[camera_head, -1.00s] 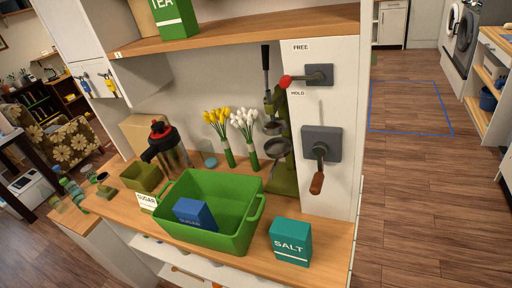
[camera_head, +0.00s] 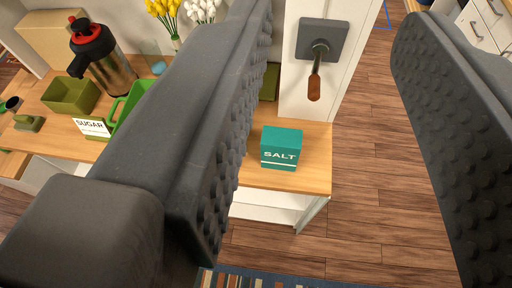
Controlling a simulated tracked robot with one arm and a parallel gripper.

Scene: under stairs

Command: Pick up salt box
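The teal salt box (camera_head: 281,149), with a white SALT label, stands upright on the wooden counter (camera_head: 290,180) near its right end. My gripper (camera_head: 335,130) is open, with its two dark, bumpy fingers wide apart. The salt box shows between the fingers, beyond them and closer to the left finger. Nothing is held between the fingers. The left finger hides the middle of the counter.
A lever (camera_head: 315,75) hangs from the white panel just behind the salt box. A flask (camera_head: 100,60), an olive box (camera_head: 69,95) and a SUGAR card (camera_head: 92,127) stand left. Floor is open right.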

